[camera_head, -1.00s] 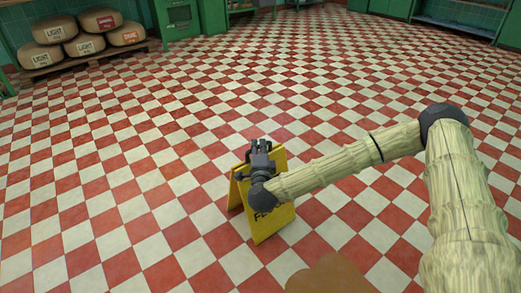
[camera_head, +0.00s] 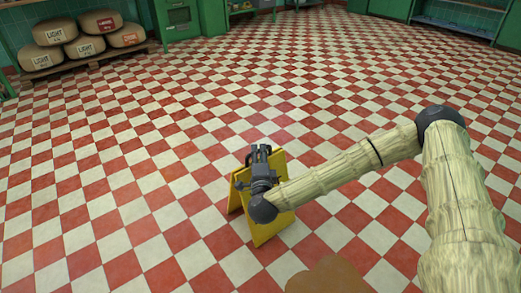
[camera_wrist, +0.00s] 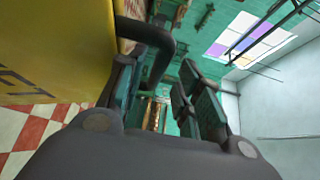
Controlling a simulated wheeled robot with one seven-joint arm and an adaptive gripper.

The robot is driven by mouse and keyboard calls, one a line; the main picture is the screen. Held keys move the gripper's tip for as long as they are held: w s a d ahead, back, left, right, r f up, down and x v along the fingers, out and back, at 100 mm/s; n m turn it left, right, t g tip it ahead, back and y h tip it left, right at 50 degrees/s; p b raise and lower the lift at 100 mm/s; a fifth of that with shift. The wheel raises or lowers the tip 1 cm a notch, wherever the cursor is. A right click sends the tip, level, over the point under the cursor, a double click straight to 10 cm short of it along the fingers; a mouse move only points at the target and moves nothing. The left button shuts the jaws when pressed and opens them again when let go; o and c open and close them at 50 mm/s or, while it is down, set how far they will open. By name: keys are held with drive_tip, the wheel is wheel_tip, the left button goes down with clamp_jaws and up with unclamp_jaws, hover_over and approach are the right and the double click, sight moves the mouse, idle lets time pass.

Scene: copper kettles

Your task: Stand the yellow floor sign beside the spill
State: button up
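The yellow floor sign (camera_head: 272,228) stands on the checkered floor with its two panels spread apart at the foot. My gripper (camera_head: 259,153) is at the top of the sign, and my wrist covers part of its front panel. In the wrist view the yellow panel (camera_wrist: 50,45) fills the upper left, with a dark curved handle (camera_wrist: 154,36) reaching from it toward the space beyond my fingers. My gripper (camera_wrist: 160,100) is open there, with a gap between the fingers and nothing seen clamped.
Labelled sacks (camera_head: 84,46) lie on a low wooden pallet (camera_head: 85,62) at the back left. Green cabinets (camera_head: 180,18) and shelves (camera_head: 455,28) line the far wall.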

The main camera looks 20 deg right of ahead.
drive_tip(key=p+v, duration=0.3)
drive_tip(key=v, duration=0.5)
drive_tip(key=s+a+f+n+g+y, duration=0.4)
drive_tip(key=s+a+f+n, duration=0.2)
drive_tip(key=s+f, duration=0.3)
drive_tip(key=s+a+f+n+g+y, duration=0.4)
drive_tip(key=s+a+f+n, duration=0.2)
drive_tip(key=s+f, duration=0.25)
drive_tip(key=s+d+f+n+g, duration=0.3)
drive_tip(key=s+f+n+g, duration=0.3)
drive_tip(key=s, duration=0.4)
drive_tip(key=s+d+f+n+g+h, duration=0.1)
drive_tip(key=s+d+n+g+h, duration=0.1)
drive_tip(key=s+d, duration=0.8)
drive_tip(key=shift+s+d+g+h+p, duration=0.25)
drive_tip(key=shift+d+g+h+p, duration=0.05)
drive_tip(key=shift+d+g+h, duration=0.45)
